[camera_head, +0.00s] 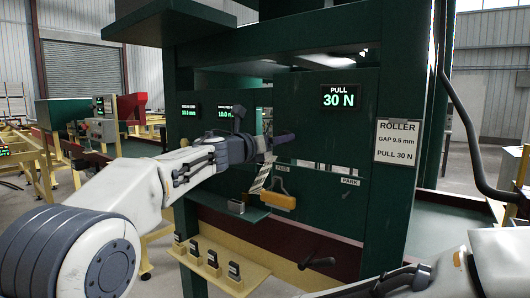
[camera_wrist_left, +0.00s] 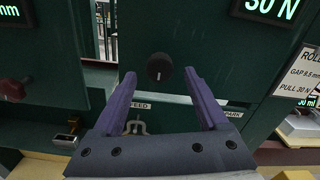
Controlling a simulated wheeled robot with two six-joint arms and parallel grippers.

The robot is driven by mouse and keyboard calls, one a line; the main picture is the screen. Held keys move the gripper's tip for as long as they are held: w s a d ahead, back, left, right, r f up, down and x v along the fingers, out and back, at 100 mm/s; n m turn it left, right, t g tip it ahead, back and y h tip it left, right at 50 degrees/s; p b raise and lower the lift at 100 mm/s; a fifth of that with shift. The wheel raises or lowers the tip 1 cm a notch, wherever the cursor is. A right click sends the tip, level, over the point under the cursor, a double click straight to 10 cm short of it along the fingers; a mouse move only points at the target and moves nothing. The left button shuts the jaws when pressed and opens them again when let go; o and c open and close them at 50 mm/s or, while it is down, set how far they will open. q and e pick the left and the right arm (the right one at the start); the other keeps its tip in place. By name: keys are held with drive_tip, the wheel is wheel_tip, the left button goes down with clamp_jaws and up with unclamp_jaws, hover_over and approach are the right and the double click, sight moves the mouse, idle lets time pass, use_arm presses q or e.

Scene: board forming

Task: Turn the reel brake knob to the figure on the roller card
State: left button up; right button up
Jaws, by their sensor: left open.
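The black round brake knob (camera_wrist_left: 159,67) is on the dark green panel, with a small white mark on its lower part. My left gripper (camera_wrist_left: 160,82) is open, with its purple fingers on either side below the knob; I cannot tell whether they touch it. In the head view, my left gripper (camera_head: 278,142) is at the panel and hides the knob. The pull display (camera_head: 339,97) reads 30 N. The white roller card (camera_head: 397,142) reads "GAP 9.5 mm, PULL 30 N". My right forearm shows at the lower right; its fingers are out of view.
A yellow handle (camera_head: 282,200) hangs on the panel below my left gripper. A dark crank (camera_head: 318,263) sticks out lower down. A dark red knob (camera_wrist_left: 14,90) is at the left of the wrist view.

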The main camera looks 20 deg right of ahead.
use_arm(q)
drive_tip(key=b+v, duration=0.2)
drive_tip(key=v, duration=0.4)
drive_tip(key=shift+s+a, duration=0.25)
drive_tip(key=shift+a, duration=0.05)
